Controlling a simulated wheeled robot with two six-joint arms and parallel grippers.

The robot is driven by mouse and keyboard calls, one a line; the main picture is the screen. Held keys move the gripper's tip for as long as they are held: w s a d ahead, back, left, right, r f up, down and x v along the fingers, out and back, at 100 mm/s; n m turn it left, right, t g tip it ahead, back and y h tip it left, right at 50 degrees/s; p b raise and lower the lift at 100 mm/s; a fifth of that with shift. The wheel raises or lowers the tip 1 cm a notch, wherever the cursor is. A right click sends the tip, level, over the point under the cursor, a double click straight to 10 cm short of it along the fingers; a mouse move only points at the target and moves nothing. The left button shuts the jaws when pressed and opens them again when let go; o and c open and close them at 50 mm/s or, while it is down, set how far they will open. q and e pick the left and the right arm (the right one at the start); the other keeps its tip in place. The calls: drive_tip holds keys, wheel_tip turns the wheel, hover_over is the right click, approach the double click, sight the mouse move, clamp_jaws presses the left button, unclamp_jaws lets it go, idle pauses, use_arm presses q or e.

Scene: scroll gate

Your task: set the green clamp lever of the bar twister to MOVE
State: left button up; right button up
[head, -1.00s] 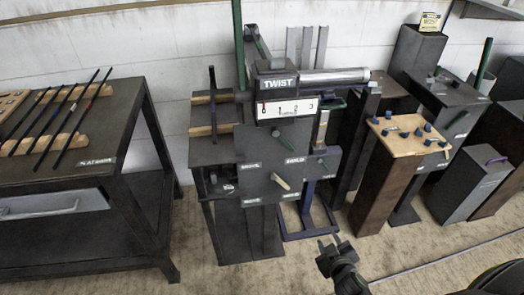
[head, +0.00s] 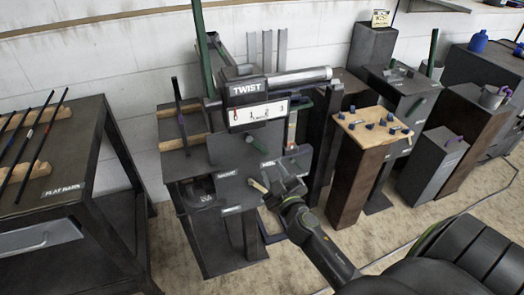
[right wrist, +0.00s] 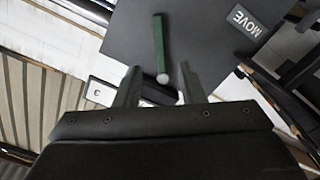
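The bar twister (head: 247,88) stands mid-view in the head view, with a TWIST label and a 0-to-3 scale. In the right wrist view a green lever (right wrist: 159,45) with a pale round end lies over the dark plate, left of the MOVE label (right wrist: 247,20). My right gripper (right wrist: 160,68) is open there. The lever's pale end appears between its fingertips; contact cannot be told. My left gripper is out of view.
A tall green bar (head: 201,38) rises at the twister's back left. A dark table (head: 75,160) with several bars stands at left. A wooden-topped pedestal (head: 365,145) with blue pieces stands right of the twister. Open floor lies in front.

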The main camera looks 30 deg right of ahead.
sight(261, 149)
drive_tip(key=x, duration=0.9)
drive_tip(key=shift+w+d, duration=0.15)
drive_tip(key=shift+w, duration=0.2)
clamp_jaws()
